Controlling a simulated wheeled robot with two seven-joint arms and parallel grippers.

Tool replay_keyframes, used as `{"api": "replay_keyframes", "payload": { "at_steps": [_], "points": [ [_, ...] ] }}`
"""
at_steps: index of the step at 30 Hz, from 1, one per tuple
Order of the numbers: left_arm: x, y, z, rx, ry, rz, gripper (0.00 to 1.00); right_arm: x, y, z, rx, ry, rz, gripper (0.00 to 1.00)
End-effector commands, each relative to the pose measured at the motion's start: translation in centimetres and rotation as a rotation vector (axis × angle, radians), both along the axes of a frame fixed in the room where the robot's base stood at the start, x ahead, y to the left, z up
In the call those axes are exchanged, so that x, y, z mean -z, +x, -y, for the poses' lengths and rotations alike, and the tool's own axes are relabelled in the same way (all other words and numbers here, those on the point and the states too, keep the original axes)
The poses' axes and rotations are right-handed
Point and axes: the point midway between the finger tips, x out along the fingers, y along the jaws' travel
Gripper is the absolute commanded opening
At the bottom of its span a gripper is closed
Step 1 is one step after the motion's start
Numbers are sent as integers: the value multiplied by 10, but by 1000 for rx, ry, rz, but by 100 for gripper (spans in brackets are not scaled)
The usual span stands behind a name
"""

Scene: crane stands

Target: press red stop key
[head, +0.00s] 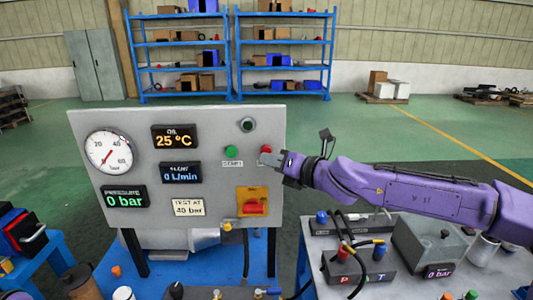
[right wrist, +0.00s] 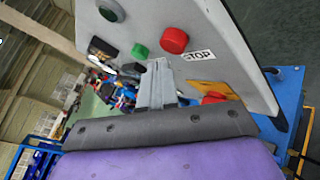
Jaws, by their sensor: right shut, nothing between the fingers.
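The red stop key (head: 266,149) is a round red button at the right of the grey control panel (head: 100,190). In the right wrist view the red stop key (right wrist: 174,40) stands out from the panel, with a STOP label (right wrist: 199,55) beside it. A green start key (head: 232,152) sits to its left. My right gripper (head: 268,159) is shut and empty, its tips close to the red key and covering its lower edge in the head view. In the right wrist view the fingertips (right wrist: 158,65) appear between the green and red keys. I cannot tell whether they touch anything. My left gripper is not in view.
A red rotary switch on a yellow plate (head: 252,201) sits below the keys. A round gauge (head: 108,151) and several displays fill the panel's left. A grey bench (head: 405,285) with hoses, fittings and a box stands at right. Blue shelves (head: 233,60) stand far behind.

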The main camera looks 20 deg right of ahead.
Motion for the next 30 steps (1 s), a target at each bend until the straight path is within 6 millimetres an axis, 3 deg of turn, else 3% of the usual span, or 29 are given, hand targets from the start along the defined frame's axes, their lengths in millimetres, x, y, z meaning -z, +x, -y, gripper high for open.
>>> {"api": "replay_keyframes", "payload": {
  "at_steps": [5,19,30],
  "points": [
    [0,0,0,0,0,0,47,0,-2,-1,0,0,0,0],
    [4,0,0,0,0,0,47,0,-44,-14,-1,0,0,0],
    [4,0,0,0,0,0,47,0,-48,-15,-1,0,-1,0]
  ]
}}
